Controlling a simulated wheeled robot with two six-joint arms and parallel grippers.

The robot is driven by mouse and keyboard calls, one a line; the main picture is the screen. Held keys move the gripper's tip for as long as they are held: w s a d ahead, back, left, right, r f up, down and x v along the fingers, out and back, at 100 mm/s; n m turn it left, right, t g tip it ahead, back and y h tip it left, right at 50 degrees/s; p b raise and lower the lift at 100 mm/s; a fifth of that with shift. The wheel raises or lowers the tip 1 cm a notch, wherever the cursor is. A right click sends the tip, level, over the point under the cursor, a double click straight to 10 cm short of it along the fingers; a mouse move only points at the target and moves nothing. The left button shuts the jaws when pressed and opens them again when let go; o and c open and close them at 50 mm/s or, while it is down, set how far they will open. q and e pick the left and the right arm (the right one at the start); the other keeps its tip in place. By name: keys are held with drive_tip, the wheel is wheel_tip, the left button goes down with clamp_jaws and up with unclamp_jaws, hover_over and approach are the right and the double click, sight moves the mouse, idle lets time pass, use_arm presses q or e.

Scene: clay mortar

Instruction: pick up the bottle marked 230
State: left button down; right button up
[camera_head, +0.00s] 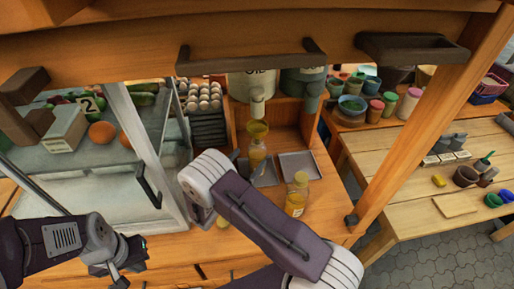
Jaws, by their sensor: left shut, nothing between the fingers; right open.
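A small bottle of yellow liquid with a pale cap and a label (296,197) stands upright on the wooden counter, right of my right forearm. Its marking is too small to read. Another yellow bottle or funnel-topped container (257,152) stands below the spout of the pale can lettered OIL (251,86). I cannot tell which one is marked 230. My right gripper (215,220) is mostly hidden behind its own wrist, left of the labelled bottle and apart from it; it is open. My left gripper (128,262) is shut and empty at the lower left, far from both bottles.
Two grey trays (298,164) lie near the bottles. A glass case with vegetables (75,170) stands left, egg trays (203,99) behind. A wooden post (420,120) rises at right, before a table (450,205) with jars and bowls. An overhead beam crosses the top.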

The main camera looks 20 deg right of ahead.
sight(251, 156)
drive_tip(key=shift+s+a+r, duration=0.1)
drive_tip(key=shift+r, duration=0.05)
drive_tip(key=shift+d+r, duration=0.45)
drive_tip(key=shift+d, duration=0.05)
drive_tip(key=shift+p+x, duration=0.4)
drive_tip(key=shift+x, duration=0.75)
drive_tip(key=shift+w+d+f, duration=0.2)
drive_tip(key=shift+w+f, duration=0.05)
drive_tip(key=shift+f, duration=0.1)
drive_tip(key=x, duration=0.2)
drive_tip(key=p+x, duration=0.1)
drive_tip(key=x, duration=0.1)
drive_tip(key=shift+s+d+r, duration=0.15)
drive_tip(key=shift+d+r, duration=0.1)
drive_tip(key=shift+d, duration=0.05)
drive_tip(key=shift+w+d+f, duration=0.2)
drive_tip(key=shift+w+d, duration=0.05)
drive_tip(key=shift+d, duration=0.05)
drive_tip(key=shift+s+a+r, duration=0.1)
drive_tip(key=shift+a, duration=0.05)
drive_tip(key=c, duration=1)
use_arm(q)
drive_tip(key=shift+s+a+r, duration=0.1)
drive_tip(key=shift+s+r, duration=0.15)
drive_tip(key=shift+r, duration=0.35)
drive_tip(key=shift+s+a+r, duration=0.1)
drive_tip(key=shift+s+r, duration=0.15)
drive_tip(key=shift+r, duration=0.3)
use_arm(e)
drive_tip(key=c, duration=0.9)
